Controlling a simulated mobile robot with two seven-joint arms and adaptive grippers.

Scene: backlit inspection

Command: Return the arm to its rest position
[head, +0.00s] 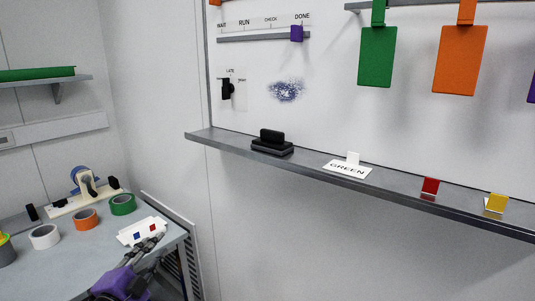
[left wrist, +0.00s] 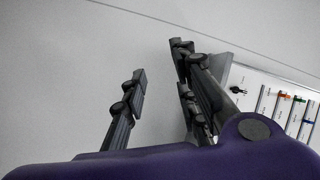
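My left gripper (head: 152,246) is low in the head view, its purple body at the bottom edge and its dark fingers in front of the right end of the worktable (head: 92,262). The left wrist view also shows the left gripper (left wrist: 158,68). Its fingers stand apart with nothing between them, and pale wall lies beyond. A white card (head: 141,231) with a blue and a red mark appears just past the fingertips in the head view; I cannot tell if they touch. My right gripper is in neither view.
A grey shelf (head: 310,172) along the whiteboard holds a black eraser-like block (head: 271,144), a GREEN sign (head: 347,168), and red (head: 430,186) and yellow (head: 496,203) pieces. Tape rolls (head: 86,219) and a dispenser (head: 85,195) stand on the worktable. Green (head: 377,58) and orange (head: 460,61) panels hang above.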

